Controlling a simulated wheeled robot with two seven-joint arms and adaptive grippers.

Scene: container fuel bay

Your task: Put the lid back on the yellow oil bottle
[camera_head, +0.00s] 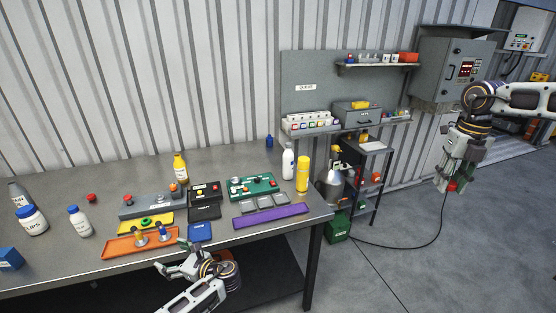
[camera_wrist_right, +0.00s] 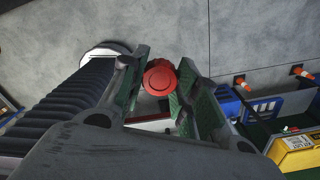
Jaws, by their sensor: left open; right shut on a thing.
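A yellow bottle (camera_head: 181,170) with a pale label stands upright at the back middle of the workbench; its top is too small to tell if it is open. A plain yellow cylinder (camera_head: 302,174) stands near the bench's right end. My right gripper (camera_head: 451,186) is off to the right, above the floor and clear of the bench. It is shut on a round red lid (camera_wrist_right: 159,77), seen between its green-faced fingers in the wrist view. My left gripper (camera_head: 173,256) is open and empty, low at the bench's front edge, near the orange tray.
The workbench (camera_head: 265,150) also holds an orange tray (camera_head: 118,246), a purple tray (camera_head: 270,217), a green control board (camera_head: 252,187) and several white bottles. The floor below the right gripper is open.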

